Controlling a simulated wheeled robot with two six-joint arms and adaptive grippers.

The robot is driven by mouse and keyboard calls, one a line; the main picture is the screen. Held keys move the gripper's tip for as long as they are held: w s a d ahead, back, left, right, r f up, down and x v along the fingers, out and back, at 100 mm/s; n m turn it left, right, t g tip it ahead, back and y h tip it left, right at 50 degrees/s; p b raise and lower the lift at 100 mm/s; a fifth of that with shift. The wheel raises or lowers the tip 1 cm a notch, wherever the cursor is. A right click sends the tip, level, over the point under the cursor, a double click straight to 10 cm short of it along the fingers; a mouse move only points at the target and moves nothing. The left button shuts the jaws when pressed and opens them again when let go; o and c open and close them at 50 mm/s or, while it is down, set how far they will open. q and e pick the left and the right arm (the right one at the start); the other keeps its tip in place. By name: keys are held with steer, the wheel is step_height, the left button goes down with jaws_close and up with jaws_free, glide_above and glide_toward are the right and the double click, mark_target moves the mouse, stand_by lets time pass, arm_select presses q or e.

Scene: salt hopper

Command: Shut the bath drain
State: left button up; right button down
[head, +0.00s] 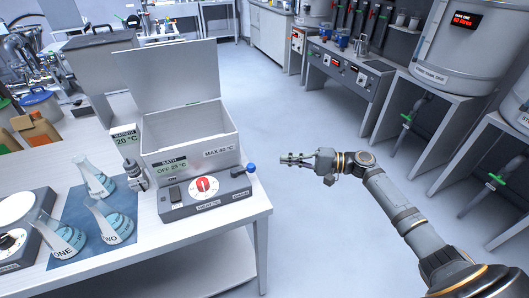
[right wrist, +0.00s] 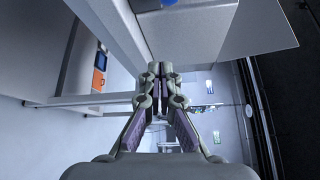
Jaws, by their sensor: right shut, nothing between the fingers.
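The bath (head: 190,140) is a grey open-topped box with its lid raised, on the left table. Part of a blue thing (right wrist: 160,3) shows at the top edge of the right wrist view. My right gripper (head: 284,158) is shut and empty, right of the blue knob and apart from it. The right wrist view shows its fingers (right wrist: 159,78) together.
Three flasks (head: 103,222) stand on a blue mat left of the control box. A metal fitting (head: 135,177) is at the bath's left corner. The floor (head: 300,90) right of the table is clear. Tank stands (head: 415,100) line the right.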

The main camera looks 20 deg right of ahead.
mark_target(244, 170)
steer(key=a+r+p, duration=0.1)
steer(key=a+p, duration=0.4)
steer(key=a, duration=0.4)
steer(key=shift+w+a, duration=0.4)
stand_by(0.4)
